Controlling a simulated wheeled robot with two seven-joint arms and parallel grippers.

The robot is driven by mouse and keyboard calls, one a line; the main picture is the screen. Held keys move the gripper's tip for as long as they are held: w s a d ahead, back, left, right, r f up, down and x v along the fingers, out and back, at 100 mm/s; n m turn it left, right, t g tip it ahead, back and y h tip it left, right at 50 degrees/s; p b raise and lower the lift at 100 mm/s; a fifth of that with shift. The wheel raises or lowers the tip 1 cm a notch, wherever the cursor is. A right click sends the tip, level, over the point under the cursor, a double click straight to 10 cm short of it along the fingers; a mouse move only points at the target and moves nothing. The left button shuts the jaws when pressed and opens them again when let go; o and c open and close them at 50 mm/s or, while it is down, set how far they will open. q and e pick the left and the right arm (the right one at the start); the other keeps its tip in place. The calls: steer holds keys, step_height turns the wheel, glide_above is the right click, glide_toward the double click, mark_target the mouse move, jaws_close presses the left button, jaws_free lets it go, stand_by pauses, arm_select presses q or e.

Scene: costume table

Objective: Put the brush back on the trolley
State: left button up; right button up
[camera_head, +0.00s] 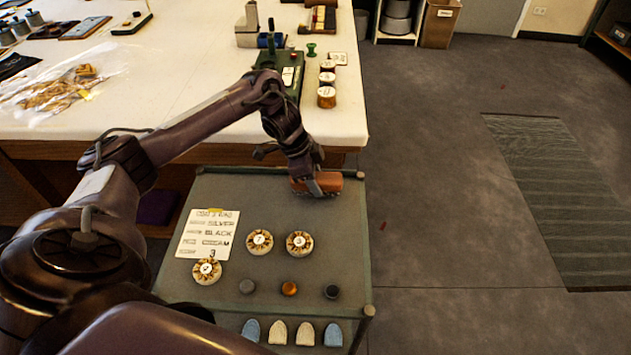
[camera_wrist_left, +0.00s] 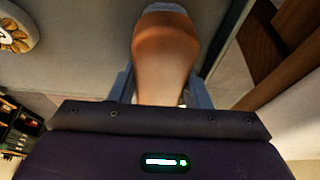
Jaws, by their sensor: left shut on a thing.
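My left gripper (camera_head: 312,181) is over the far right corner of the trolley (camera_head: 335,265), shut on the brush (camera_head: 330,181). In the left wrist view the brush (camera_wrist_left: 163,60) is a rounded orange-brown body between the two fingers, with a pale grey-blue end at the top edge. The trolley top (camera_wrist_left: 85,45) lies behind it there, with its rim running along the right. I cannot tell whether the brush touches the trolley top. My right gripper is not in view.
The trolley holds a lettered card (camera_head: 208,233), three round numbered pieces (camera_head: 259,242), three small knobs (camera_head: 289,288) and, at its near edge, several blue and cream tabs (camera_head: 305,333). A white-topped table (camera_head: 200,110) stands behind it. Open floor (camera_head: 450,230) lies to the right.

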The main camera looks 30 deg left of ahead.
arm_select(q)
steer(key=shift+f, duration=0.4)
steer(key=shift+c, duration=0.4)
steer(key=o, duration=1)
steer(key=shift+f, duration=0.1)
steer(key=shift+o, duration=0.2)
steer(key=shift+a+r, duration=0.15)
steer(key=shift+r, duration=0.35)
steer(key=p+v, duration=0.1)
steer(key=v, duration=0.9)
steer(key=shift+s+a+r+p, duration=0.2)
steer(key=shift+r+p, duration=0.2)
steer(key=shift+r, duration=0.15)
